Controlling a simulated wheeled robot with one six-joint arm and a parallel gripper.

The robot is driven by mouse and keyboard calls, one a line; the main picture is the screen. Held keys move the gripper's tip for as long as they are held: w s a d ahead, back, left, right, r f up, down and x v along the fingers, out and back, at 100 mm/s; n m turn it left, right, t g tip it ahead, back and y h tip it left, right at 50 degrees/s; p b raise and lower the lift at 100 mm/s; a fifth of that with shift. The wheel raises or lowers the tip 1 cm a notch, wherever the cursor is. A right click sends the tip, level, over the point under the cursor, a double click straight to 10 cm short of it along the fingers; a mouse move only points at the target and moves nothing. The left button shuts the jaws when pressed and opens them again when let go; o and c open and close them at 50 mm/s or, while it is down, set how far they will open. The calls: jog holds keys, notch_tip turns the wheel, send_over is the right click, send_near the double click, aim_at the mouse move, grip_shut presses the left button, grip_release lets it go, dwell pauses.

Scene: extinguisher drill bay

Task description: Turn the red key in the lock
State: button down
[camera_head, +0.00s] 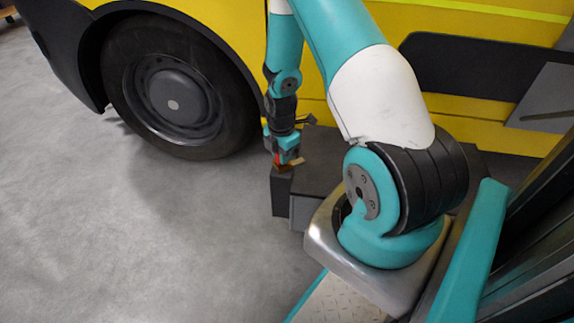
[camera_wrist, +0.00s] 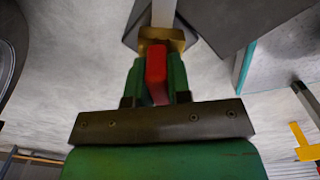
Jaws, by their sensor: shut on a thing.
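The red key (camera_wrist: 156,72) stands between the two green fingers of my gripper (camera_wrist: 157,80) in the wrist view. The fingers are closed on its sides. The brass lock (camera_wrist: 178,40) is right at the key's far end; how deep the key sits in it cannot be told. In the head view, my gripper (camera_head: 284,158) points down at the brass lock (camera_head: 283,169) on top of a dark box (camera_head: 284,193). A bit of the red key shows there between the fingers, mostly hidden.
A yellow vehicle (camera_head: 240,25) with a large black wheel (camera_head: 172,100) stands behind my arm. A dark grey block (camera_head: 322,160) lies beside the lock's box, partly hidden by my arm. Grey floor (camera_head: 120,240) is clear at left. A yellow and red object (camera_wrist: 304,146) shows at the wrist view's right edge.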

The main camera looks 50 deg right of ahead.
jog(key=shift+n, duration=0.3)
jog(key=n+p, duration=0.1)
jog(key=n, duration=0.3)
jog(key=shift+p, duration=0.4)
jog(key=n+p, duration=0.1)
jog(key=n, duration=0.3)
jog(key=shift+n, duration=0.4)
jog(key=c, duration=1.5)
grip_release()
jog(key=shift+n+p, duration=0.3)
jog(key=shift+n, duration=0.1)
jog(key=o, duration=0.5)
notch_tip(320, 180, up, 17)
jog(key=p, duration=0.5)
jog(key=shift+r, duration=0.2)
